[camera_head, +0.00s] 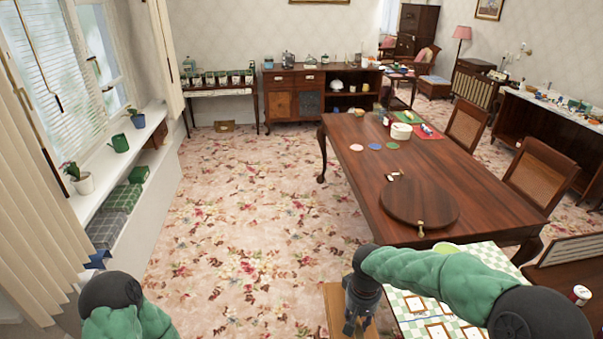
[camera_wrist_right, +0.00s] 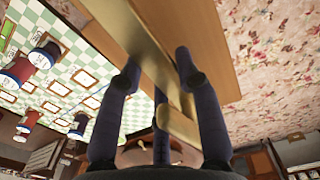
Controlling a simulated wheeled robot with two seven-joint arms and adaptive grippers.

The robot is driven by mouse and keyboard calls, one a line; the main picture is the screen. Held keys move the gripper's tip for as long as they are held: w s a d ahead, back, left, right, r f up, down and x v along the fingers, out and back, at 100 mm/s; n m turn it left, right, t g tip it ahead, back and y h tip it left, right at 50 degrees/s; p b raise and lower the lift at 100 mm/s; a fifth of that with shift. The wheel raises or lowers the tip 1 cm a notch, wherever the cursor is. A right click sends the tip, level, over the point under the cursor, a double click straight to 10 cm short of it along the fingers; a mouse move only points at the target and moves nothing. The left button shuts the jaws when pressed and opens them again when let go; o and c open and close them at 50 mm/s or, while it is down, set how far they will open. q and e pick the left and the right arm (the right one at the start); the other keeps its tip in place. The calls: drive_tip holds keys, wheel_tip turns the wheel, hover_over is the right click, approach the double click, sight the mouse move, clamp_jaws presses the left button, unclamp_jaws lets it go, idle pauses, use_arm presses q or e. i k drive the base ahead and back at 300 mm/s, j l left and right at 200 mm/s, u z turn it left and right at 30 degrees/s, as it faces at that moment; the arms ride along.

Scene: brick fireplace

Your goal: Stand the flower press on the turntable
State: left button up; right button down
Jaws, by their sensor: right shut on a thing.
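The turntable (camera_head: 420,203) is a round, dark wooden disc lying on the near end of the long table, with a small brass-coloured piece at its near edge. My right gripper (camera_head: 354,322) points down in front of the table, to the left of the checkered cloth. In the right wrist view its fingers (camera_wrist_right: 157,68) are shut on a narrow wooden thing, which looks like the flower press (camera_wrist_right: 162,72), seen nearly edge-on. Its full shape is hidden. The press is apart from the turntable. My left arm shows at lower left, its gripper out of frame.
A pale wooden surface (camera_head: 335,300) lies under my right gripper. The green checkered cloth (camera_head: 403,313) beside it carries several small framed cards. The long table (camera_head: 365,165) holds coloured discs and a white round box (camera_head: 401,131) farther back. Patterned carpet is open to the left.

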sight(408, 198)
drive_tip(key=i+j+u, duration=0.15)
drive_tip(key=i, duration=1.35)
drive_tip(key=i+z, duration=0.3)
drive_tip(key=i, duration=0.45)
drive_tip(key=i+j+z, duration=0.15)
drive_tip(key=i+z, duration=0.2)
drive_tip(key=i, duration=0.35)
drive_tip(key=i+z, duration=1.05)
